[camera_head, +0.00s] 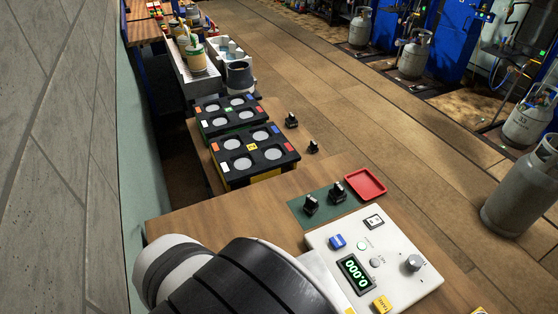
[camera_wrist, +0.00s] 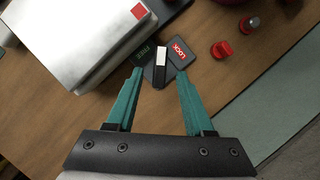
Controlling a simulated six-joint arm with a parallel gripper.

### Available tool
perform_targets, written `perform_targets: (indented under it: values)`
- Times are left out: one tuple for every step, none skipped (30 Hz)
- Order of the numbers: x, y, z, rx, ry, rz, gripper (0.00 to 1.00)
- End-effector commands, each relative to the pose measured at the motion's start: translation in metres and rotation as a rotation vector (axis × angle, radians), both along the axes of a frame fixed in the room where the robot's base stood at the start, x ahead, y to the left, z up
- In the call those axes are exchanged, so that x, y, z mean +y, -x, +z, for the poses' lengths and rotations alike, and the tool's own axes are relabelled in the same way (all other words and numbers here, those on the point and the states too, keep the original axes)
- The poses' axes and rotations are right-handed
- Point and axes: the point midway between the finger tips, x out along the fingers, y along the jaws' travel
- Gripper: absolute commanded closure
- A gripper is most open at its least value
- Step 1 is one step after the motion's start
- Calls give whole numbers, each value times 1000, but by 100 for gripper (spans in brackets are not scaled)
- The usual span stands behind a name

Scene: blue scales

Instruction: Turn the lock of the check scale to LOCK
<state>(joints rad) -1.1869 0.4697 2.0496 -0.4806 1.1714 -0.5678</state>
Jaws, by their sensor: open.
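The lock (camera_wrist: 161,62) is a small lever with a white top and dark body, seen in the wrist view. It points up the picture, between a dark FREE label (camera_wrist: 146,53) on its left and a red LOCK label (camera_wrist: 180,51) on its right. It sits beside the pale metal body of the check scale (camera_wrist: 75,45). My gripper (camera_wrist: 160,72) is open, its two teal fingers on either side of the lever's lower part; I cannot tell whether they touch it. In the head view the scale's white panel (camera_head: 405,270) shows 0.000; my arm hides the lock there.
A red tray (camera_head: 366,183) and black weights (camera_head: 338,192) on a green mat lie behind the scale.

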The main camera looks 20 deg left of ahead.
Motion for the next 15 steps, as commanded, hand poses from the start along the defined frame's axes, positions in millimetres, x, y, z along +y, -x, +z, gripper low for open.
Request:
perform_targets:
  values:
    - [-3, 0, -7, 1, 3, 0, 48]
    - [-4, 0, -10, 0, 3, 0, 48]
    - [-6, 0, -13, 0, 2, 0, 48]
    - [-6, 0, -15, 0, 1, 0, 48]
    - [-7, 0, -17, 0, 1, 0, 48]
    - [-8, 0, -18, 0, 0, -1, 48]
    - [-8, 0, -19, 0, 0, -1, 48]
    - [-8, 0, -19, 0, 0, -1, 48]
    - [-8, 0, -19, 0, 0, -1, 48]
    - [-8, 0, -19, 0, 0, -1, 48]
    - [-8, 0, -19, 0, 0, -1, 48]
    - [-8, 0, -19, 0, 0, -1, 48]
    - [-8, 0, -19, 0, 0, -1, 48]
    - [-8, 0, -19, 0, 0, -1, 51]
    - [-8, 0, -19, 0, 0, -1, 58]
